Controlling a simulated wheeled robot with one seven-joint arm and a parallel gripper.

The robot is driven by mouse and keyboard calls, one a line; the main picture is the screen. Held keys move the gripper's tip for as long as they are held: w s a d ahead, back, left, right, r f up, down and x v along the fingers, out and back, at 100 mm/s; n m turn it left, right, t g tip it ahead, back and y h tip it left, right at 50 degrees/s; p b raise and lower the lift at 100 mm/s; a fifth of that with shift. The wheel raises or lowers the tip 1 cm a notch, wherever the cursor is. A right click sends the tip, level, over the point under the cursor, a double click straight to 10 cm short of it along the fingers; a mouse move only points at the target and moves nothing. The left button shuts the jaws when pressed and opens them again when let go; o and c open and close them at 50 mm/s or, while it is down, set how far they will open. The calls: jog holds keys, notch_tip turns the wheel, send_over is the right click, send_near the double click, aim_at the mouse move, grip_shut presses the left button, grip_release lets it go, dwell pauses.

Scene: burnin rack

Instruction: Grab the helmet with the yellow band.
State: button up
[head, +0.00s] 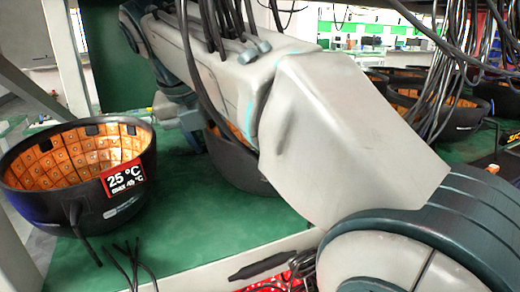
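Black helmets lie open side up with orange tiled insides. More helmets (465,112) stand at the back right, partly behind cables. I cannot make out a yellow band on any of them. What seems to be my gripper (183,118) shows partly between the two near helmets, above the shelf; its fingers are not clear.
Black cables hang over my arm and at the right (440,90). Loose cable ends (128,262) hang at the shelf's front left. A pale rack post (68,60) stands at the left. Green shelf surface (190,215) is bare between the near helmets.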

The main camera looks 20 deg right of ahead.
grip_shut()
jog(key=shift+r, duration=0.1)
